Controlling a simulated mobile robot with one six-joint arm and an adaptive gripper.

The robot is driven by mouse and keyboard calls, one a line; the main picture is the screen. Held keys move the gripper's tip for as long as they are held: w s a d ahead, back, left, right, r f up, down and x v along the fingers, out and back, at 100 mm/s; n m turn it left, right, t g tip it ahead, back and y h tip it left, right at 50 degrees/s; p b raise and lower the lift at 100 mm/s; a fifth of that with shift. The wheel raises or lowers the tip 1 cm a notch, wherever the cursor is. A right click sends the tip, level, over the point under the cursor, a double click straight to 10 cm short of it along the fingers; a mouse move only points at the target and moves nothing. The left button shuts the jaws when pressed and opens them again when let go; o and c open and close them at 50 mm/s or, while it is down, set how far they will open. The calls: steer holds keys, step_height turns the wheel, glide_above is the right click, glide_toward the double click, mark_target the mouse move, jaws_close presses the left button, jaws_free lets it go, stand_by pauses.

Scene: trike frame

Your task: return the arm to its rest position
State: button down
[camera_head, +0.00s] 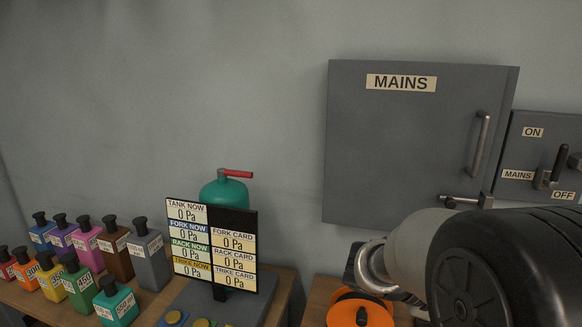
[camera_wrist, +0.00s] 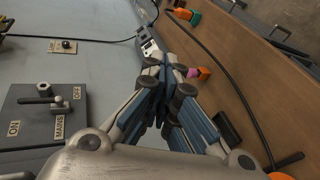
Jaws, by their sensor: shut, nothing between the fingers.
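My arm (camera_head: 495,262) fills the lower right of the head view, a pale link with a large black joint cap. My gripper (camera_wrist: 167,74) shows in the middle of the wrist view. Its blue-grey fingers are together, with nothing held between them. In that view the fingers point up the picture, between the grey wall side and a brown wooden surface. The gripper cannot be made out in the head view.
The closed MAINS cabinet (camera_head: 415,145) and the MAINS switch panel (camera_head: 518,155) are on the wall near my arm. The panel also shows in the wrist view (camera_wrist: 25,125). Below are an orange round thing (camera_head: 345,312), a pressure display (camera_head: 188,268), a green tank (camera_head: 222,193) and several bottles (camera_head: 148,262).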

steer(key=s+a+t+y, duration=0.3)
steer(key=s+a+y, duration=0.3)
steer(key=a, duration=0.5)
steer(key=s+a+t+y, duration=0.3)
steer(key=s+a+y, duration=0.4)
steer(key=s+a, duration=0.3)
steer(key=shift+a+f+n, duration=0.4)
steer(key=shift+a, duration=0.4)
